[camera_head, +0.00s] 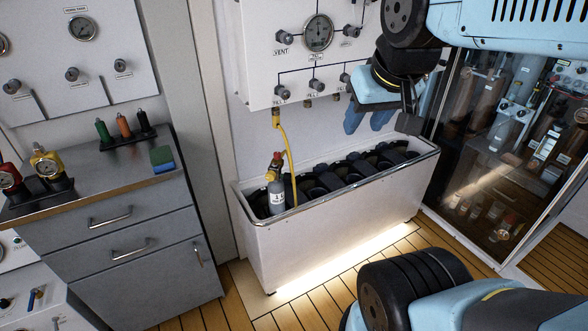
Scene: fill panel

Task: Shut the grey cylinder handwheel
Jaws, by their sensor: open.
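The grey cylinder (277,201) stands upright in the left end of the white trough. Its brass valve and small red handwheel (277,156) are at its top, and a yellow hose (287,150) runs from the valve area up to the panel. How far the handwheel is turned cannot be told. My gripper (380,121) is open and empty, in front of the panel's lower right, above the trough's right half. It is well to the right of the handwheel and apart from it.
The white trough (330,235) has several dark empty-looking slots. The fill panel (265,60) with gauge and knobs is above it. A grey cabinet (120,220) holding small cylinders stands left; a glass-fronted case (500,150) is right. My blue arm links fill the right side.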

